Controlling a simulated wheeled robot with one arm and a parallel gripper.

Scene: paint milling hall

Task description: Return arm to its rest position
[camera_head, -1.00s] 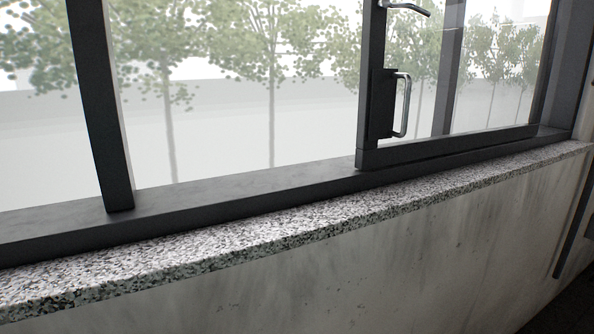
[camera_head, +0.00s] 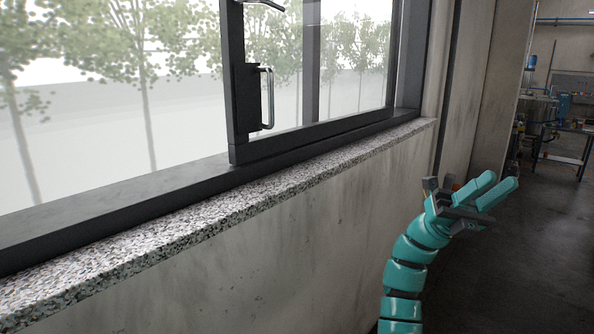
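My arm (camera_head: 408,268) is teal and segmented and rises from the bottom edge at the right of the picture. My gripper (camera_head: 503,190) is at its upper end, pointing right, with two teal fingers spread apart and a visible gap between them. I see nothing between the fingers. The gripper is in front of the wall and dark floor, apart from the window sill in the picture. The lower part of the arm is cut off by the picture's edge.
A speckled stone sill (camera_head: 230,205) runs along the left under a dark-framed window with a handle (camera_head: 266,97). The concrete wall (camera_head: 290,250) is below it. At the far right are a work table (camera_head: 566,160) and equipment. The dark floor (camera_head: 530,260) at right looks clear.

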